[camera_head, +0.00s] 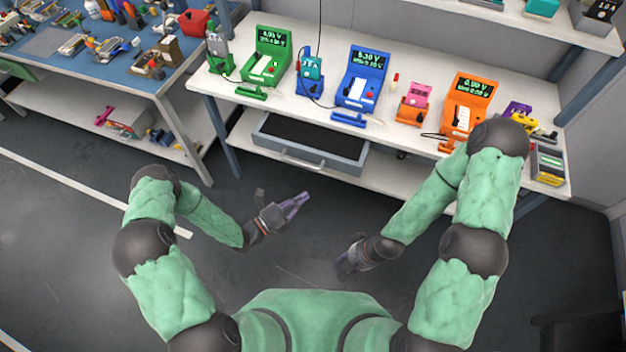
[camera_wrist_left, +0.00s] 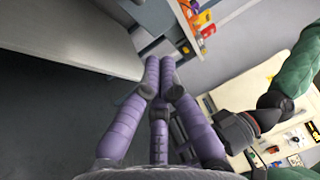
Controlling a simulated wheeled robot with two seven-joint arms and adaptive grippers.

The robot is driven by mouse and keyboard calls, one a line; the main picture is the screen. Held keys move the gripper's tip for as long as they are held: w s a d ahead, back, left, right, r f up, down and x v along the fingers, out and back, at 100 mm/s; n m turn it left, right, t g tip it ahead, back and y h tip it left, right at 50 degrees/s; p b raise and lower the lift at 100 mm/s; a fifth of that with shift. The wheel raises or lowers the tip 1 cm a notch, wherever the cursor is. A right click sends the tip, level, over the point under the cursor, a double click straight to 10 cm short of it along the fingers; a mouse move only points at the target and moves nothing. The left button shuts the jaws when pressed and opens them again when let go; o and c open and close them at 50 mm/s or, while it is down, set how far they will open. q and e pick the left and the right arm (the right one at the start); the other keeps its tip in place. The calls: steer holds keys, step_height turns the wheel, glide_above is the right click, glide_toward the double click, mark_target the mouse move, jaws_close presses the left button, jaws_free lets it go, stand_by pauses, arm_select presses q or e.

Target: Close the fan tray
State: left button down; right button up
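A grey drawer-like tray (camera_head: 312,167) with a dark inside stands pulled out below the workbench top. Its handle (camera_head: 286,157) is on the front face. I take it to be the fan tray. My left gripper (camera_head: 301,197) is in front of and below the tray, apart from it. In the left wrist view its purple fingers (camera_wrist_left: 160,62) meet at the tips with nothing between them. My right gripper (camera_head: 345,268) hangs lower, over the floor, well away from the tray. Its fingers are dark and small, so their opening is unclear.
The white workbench (camera_head: 390,135) carries green, blue and orange meters with small devices and cables. A lower shelf (camera_head: 390,176) runs under the tray. A blue-topped tool table (camera_head: 120,75) stands at the left. The floor in front is clear.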

arm_select(q)
steer(key=w+d+r+b, duration=0.1)
steer(key=w+d, duration=0.2)
steer(key=w, duration=0.3)
steer(key=shift+w+d, duration=0.2)
steer(key=shift+d, duration=0.1)
arm_select(e)
steer(key=shift+f, duration=0.75)
arm_select(q)
steer(key=shift+r, duration=0.1)
